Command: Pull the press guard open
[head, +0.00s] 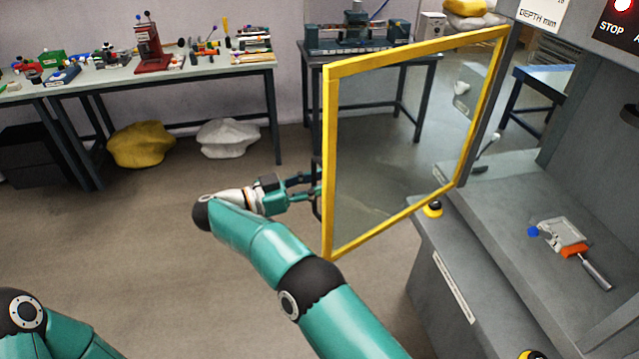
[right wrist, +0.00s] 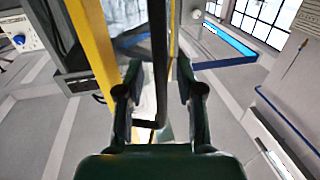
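The press guard (head: 328,150) is a clear panel in a yellow frame. In the head view it stands swung out from the grey press (head: 470,250), its right edge at the press. My right gripper (head: 316,190) is at the guard's free left edge, partly hidden behind the frame. In the right wrist view the guard's dark handle bar (right wrist: 158,60) runs between the two fingers of my right gripper (right wrist: 160,80). The fingers look apart, with gaps beside the bar. My left gripper is out of view; only part of my left arm shows at lower left.
A clamp-like part with an orange piece (head: 565,242) lies on the press bed. A workbench (head: 215,72) with tools stands at the back left, yellow and white sacks (head: 228,138) beneath it. The floor (head: 110,240) left of the guard is clear.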

